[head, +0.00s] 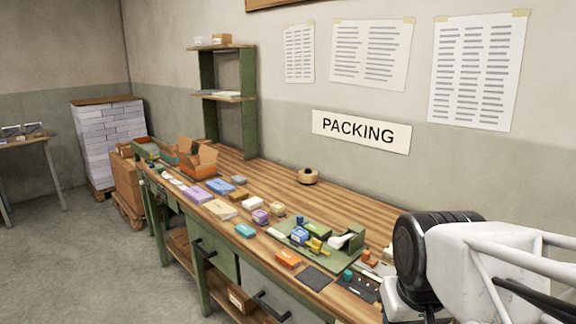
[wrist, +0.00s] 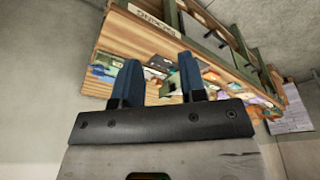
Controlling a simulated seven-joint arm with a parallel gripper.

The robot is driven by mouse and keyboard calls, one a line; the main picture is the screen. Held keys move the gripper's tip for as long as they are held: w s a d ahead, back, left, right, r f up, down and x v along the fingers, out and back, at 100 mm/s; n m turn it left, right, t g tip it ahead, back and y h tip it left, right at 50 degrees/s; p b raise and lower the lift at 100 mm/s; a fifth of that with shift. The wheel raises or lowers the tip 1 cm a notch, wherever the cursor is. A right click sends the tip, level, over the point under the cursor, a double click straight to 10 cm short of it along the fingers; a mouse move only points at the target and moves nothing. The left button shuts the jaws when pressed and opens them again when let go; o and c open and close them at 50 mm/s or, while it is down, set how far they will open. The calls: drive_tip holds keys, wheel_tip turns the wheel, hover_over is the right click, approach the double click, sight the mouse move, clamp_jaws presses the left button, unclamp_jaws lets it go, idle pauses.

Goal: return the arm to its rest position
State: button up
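My gripper (wrist: 160,62) shows in the wrist view, with its two blue fingers spread apart and nothing between them. Beyond the fingers the wooden workbench (wrist: 130,40) appears at a tilt, and the fingers look clear of it. In the head view a white and black part of my arm fills the lower right, over the near right end of the workbench (head: 345,210). I cannot make out the fingertips in the head view.
Small boxes and packets lie along the bench, with a green tray (head: 319,262) near its right end. A round wooden item (head: 308,176) sits toward the wall. A green shelf (head: 248,115) stands at the back. A paper stack (head: 108,135) stands on the floor.

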drive_tip(key=shift+s+f, duration=0.25)
drive_tip(key=shift+s, duration=0.35)
drive_tip(key=shift+s+f, duration=0.2)
drive_tip(key=shift+s, duration=0.4)
